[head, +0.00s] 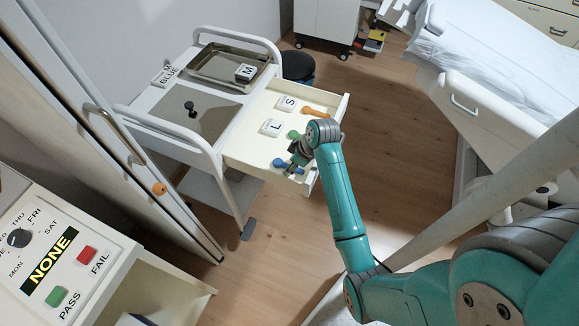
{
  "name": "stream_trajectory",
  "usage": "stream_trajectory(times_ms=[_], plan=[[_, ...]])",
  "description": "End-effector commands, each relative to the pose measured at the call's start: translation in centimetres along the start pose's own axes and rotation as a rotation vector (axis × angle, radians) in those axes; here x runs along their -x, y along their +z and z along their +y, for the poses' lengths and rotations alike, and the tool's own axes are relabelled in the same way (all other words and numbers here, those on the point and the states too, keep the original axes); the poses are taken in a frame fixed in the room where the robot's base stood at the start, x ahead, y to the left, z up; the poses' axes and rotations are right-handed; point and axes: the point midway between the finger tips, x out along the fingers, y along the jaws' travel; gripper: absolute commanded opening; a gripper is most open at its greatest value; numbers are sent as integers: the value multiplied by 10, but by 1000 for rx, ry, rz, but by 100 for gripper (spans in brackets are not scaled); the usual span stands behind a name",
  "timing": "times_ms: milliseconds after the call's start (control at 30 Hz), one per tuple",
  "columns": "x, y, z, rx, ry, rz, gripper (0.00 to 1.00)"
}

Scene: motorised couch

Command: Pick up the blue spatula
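The blue spatula (278,163) lies in the open cream drawer (243,158) of the white trolley, near the drawer's front corner. Only part of it shows, with a rounded blue end to the left. My gripper (295,158) is over the drawer, right at the spatula, and covers some of it. It is too small in this view to tell whether the fingers are open or shut, or whether they touch the spatula.
A green item (294,134) and an orange item (314,112) lie in the same drawer, beside white blocks marked S (287,103) and L (271,127). A metal tray (212,74) is on the trolley. A control panel (48,255) is at lower left.

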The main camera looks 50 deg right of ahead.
Motion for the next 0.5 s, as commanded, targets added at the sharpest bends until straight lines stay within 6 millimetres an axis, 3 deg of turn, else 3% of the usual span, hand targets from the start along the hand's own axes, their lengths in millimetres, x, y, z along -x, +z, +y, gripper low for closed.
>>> stream_trajectory(times_ms=[500], plan=[[-3,1,0,0,0,0,50]])
